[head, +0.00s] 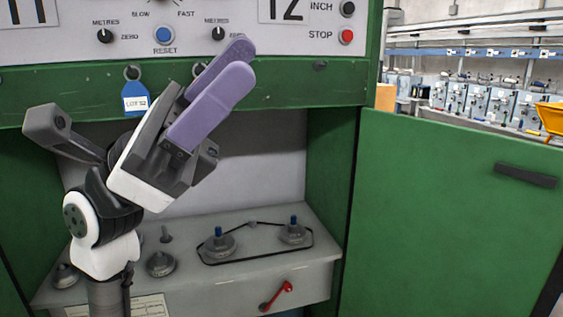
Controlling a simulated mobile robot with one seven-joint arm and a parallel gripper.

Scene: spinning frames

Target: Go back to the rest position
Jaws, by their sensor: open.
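My gripper (238,66) is raised in front of the green spinning frame and points up and to the right. Its two purple fingers overlap from this angle, with a narrow gap between them. They are open and I see nothing held between them. The fingertips are in front of the white control panel (120,48), near the black knob and the blue reset button (164,35). From this view I cannot tell how far they are from the panel. My arm comes up from the lower left.
A blue "LOT 52" tag (135,101) hangs left of my gripper. A grey shelf (318,247) below bears several round spindle fittings (219,244) and a red lever (277,296). A green door (440,225) stands at right. More machines (485,103) are far behind.

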